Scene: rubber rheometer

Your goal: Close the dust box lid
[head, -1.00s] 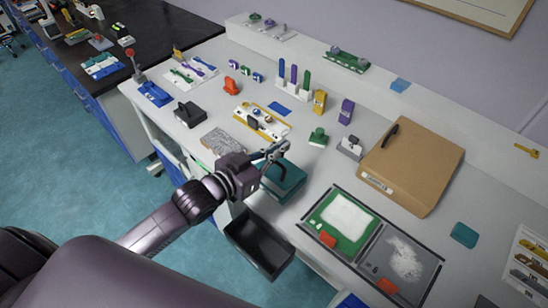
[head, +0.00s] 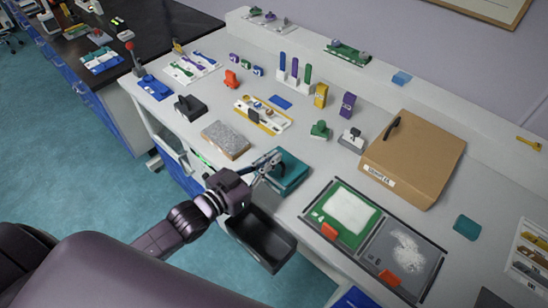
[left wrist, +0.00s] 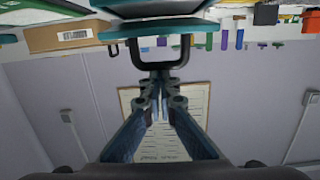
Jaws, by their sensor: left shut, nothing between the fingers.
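A teal box (head: 290,178) with a dark handle, apparently the dust box, stands at the table's front edge. In the left wrist view, its teal lid (left wrist: 112,31) carries a black U-shaped handle (left wrist: 186,52). A grey band separates the lid from the teal part above it in the picture; how far the lid is open I cannot tell. My left gripper (head: 270,161) is at the left side of the box. In the left wrist view its fingers (left wrist: 161,82) are shut and empty, with the tips close to the handle; contact is unclear. My right gripper is not in view.
A black open bin (head: 262,240) hangs below the table edge under my left arm. A grey speckled block (head: 226,139) lies left of the teal box. A green-and-grey tray (head: 337,181) and a brown box (head: 425,165) are to the right.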

